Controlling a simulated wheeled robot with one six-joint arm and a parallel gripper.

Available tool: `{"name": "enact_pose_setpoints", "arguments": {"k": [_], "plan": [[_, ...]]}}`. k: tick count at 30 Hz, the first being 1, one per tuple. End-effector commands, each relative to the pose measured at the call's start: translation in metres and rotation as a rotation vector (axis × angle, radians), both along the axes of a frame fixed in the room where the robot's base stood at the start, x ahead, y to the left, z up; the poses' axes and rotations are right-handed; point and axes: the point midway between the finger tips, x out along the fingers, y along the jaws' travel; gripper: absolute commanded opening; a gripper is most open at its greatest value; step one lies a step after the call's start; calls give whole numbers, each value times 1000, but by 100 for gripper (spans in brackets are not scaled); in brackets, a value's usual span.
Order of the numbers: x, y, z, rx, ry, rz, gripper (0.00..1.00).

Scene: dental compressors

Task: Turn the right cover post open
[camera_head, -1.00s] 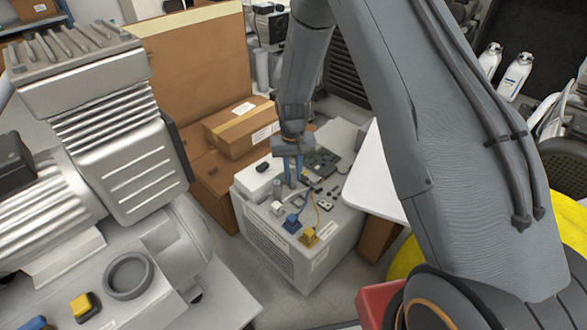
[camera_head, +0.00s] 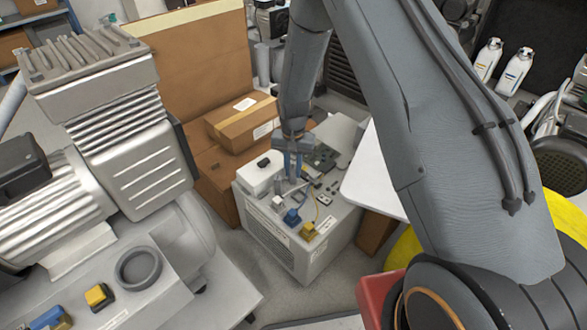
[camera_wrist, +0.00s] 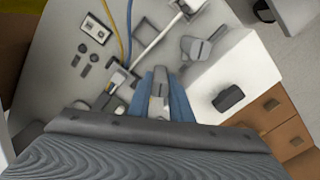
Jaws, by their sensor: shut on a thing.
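My gripper (camera_head: 292,168) reaches down over the top of a pale grey cabinet (camera_head: 312,262). In the wrist view its blue fingers (camera_wrist: 160,94) are shut on a small grey post (camera_wrist: 158,88), which I take for the right cover post. The lower part of that post is hidden between the fingers. A second grey post (camera_wrist: 196,48) with a slotted top stands beside it, to the right in the wrist view and apart from the fingers. In the head view the gripper mostly hides the held post.
A white box (camera_head: 258,177) with a black handle (camera_wrist: 229,98) stands close beside the posts. A blue knob (camera_head: 292,216) and a yellow knob (camera_head: 308,230) sit at the cabinet's front edge. Cardboard boxes (camera_head: 243,122) are behind; a large compressor (camera_head: 140,165) is at left.

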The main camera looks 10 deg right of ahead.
Motion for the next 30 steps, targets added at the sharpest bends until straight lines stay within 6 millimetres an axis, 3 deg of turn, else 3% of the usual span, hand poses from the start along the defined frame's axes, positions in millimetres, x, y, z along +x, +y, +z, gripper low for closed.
{"name": "enact_pose_setpoints", "arguments": {"k": [5, 6, 9, 19, 30], "plan": [[3, 0, 2, 1, -7, -1, 0], [3, 0, 2, 1, -7, -1, 24], [2, 0, 1, 1, -6, 0, 37], [1, 1, 6, 1, -4, 1, 37], [2, 0, 63, 1, -6, 0, 37]]}}
